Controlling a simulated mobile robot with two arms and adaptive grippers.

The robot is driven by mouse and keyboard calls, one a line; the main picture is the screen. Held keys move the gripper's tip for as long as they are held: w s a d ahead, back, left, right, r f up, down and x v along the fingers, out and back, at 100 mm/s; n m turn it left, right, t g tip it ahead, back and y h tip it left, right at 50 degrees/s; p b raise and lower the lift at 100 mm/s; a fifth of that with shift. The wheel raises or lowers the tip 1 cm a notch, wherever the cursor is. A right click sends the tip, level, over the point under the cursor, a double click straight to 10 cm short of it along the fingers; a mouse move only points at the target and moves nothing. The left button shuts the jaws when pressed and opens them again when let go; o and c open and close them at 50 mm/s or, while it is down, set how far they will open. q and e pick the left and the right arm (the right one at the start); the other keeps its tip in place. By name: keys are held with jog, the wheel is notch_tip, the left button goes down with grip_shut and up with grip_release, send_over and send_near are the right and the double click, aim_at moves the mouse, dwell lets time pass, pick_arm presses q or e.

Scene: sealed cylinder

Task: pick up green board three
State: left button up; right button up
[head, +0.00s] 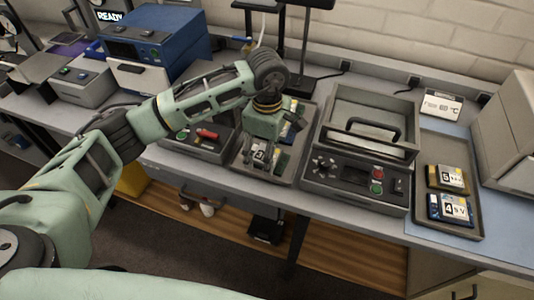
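My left gripper (264,166) points down over a grey tray (297,156) in the middle of the bench. A board with a white label (260,153) shows at its fingers; the number is too small to read surely. The fingers look spread around the label, but I cannot tell whether they touch the board. Green board three is not clearly identifiable, as the gripper hides much of the tray. Part of a blue and yellow board (293,122) shows behind the gripper in the same tray. My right gripper is not in view.
Right of the tray stands a grey device (357,178) with a black handle and buttons. A tray (463,222) at the right holds a yellow board marked 5 (447,178) and a blue board marked 4 (450,207). A control box (205,148) with a red-handled item stands left.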

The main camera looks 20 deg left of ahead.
pick_arm(q)
jog(key=shift+c, duration=1.2)
jog(key=c, duration=1.1)
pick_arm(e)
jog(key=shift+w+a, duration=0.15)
